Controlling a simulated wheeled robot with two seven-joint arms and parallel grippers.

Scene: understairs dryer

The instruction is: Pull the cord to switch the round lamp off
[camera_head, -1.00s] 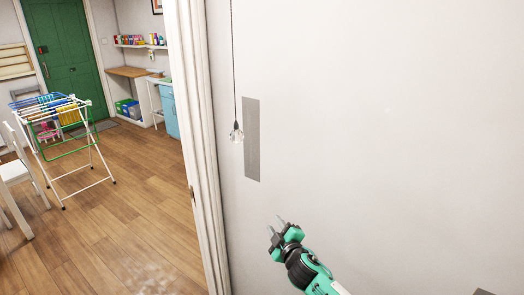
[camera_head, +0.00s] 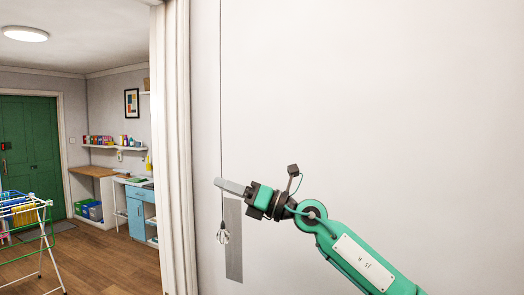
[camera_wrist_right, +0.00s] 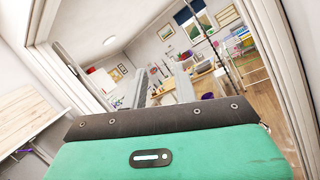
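The round lamp (camera_head: 25,34) is on the ceiling of the room at the left and glows white. My right gripper (camera_head: 231,187) points left at the cord's height just above the knob. Its fingertips overlap the cord in the head view; whether they touch it cannot be told. In the wrist view its two grey fingers appear apart, with a gap between. My left gripper is out of view.
A white door frame (camera_head: 174,150) stands left of the cord. A grey plate (camera_head: 233,245) is on the wall behind the knob. Beyond the doorway are a drying rack (camera_head: 38,230), a blue cabinet (camera_head: 141,210) and a green door (camera_head: 28,150). The wall at right is bare.

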